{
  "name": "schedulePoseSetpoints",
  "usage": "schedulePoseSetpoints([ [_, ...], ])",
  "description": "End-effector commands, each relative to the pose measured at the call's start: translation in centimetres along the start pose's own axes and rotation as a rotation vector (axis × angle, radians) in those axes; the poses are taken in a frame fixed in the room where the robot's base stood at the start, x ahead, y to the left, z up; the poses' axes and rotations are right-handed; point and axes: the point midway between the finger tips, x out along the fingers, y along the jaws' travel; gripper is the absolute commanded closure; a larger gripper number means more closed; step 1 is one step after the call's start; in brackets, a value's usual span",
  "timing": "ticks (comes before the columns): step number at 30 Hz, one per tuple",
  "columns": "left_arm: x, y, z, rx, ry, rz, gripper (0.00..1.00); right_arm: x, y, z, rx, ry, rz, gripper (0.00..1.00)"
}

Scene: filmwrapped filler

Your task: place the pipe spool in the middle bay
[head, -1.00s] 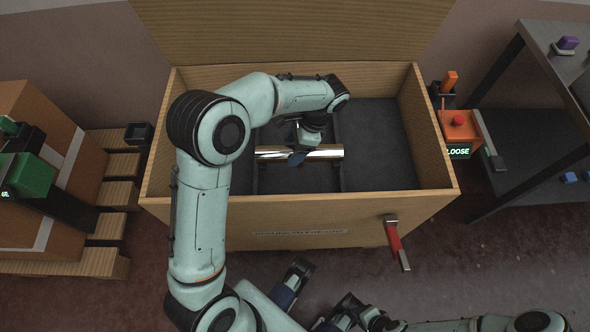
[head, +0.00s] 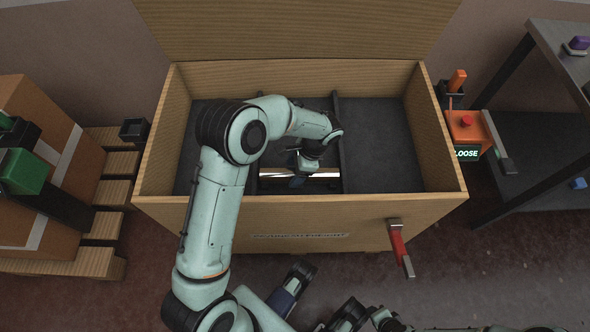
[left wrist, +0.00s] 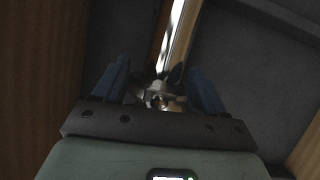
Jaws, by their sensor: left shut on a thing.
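The pipe spool (head: 322,173) is a shiny metal cylinder lying crosswise over the middle bay (head: 318,120) of the open wooden crate (head: 160,160). Its ends lie close to the dark dividers; I cannot tell whether it touches the bay floor. My left gripper (head: 297,181) is shut on the spool from above. In the left wrist view the spool (left wrist: 178,38) runs away between the blue fingers of the left gripper (left wrist: 160,92), with a metal fitting between them. My arm hides part of the left bay and left divider. Dark gripper-like parts show at the bottom edge, not clearly.
The right bay (head: 380,145) is empty. Cardboard boxes (head: 40,130) stand left.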

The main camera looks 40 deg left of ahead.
Motion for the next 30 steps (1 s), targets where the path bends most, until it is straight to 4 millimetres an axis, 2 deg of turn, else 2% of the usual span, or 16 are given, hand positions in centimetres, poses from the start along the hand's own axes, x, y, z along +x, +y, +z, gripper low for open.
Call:
schedulePoseSetpoints([
  [11, 0.1, -0.1, -0.1, -0.001, 0.002, -0.003, 1.0, 0.1, 0.0, -0.2, 0.0, 0.005, 0.0, 0.66],
  [12, 0.2, 0.0, -0.1, 0.0, 0.001, -0.001, 0.19, 0.1, 0.0, -0.2, 0.0, 0.006, 0.0, 0.66],
  [14, 0.2, 0.0, -0.1, 0.0, 0.001, -0.001, 0.03, 0.1, 0.0, -0.2, 0.0, 0.006, 0.0, 0.66],
  [24, -0.1, 0.0, 0.0, -0.001, 0.002, -0.002, 0.03, -0.1, 0.0, -0.1, 0.0, 0.001, 0.0, 0.66],
  [26, -0.7, -0.1, 0.0, -0.001, 0.003, -0.003, 0.03, -0.2, -0.1, 0.1, -0.001, -0.004, -0.001, 0.66],
  [30, -3.1, -0.1, 0.0, -0.001, 0.005, -0.005, 0.03, -0.9, -0.3, 0.9, -0.003, -0.028, -0.002, 0.66],
])
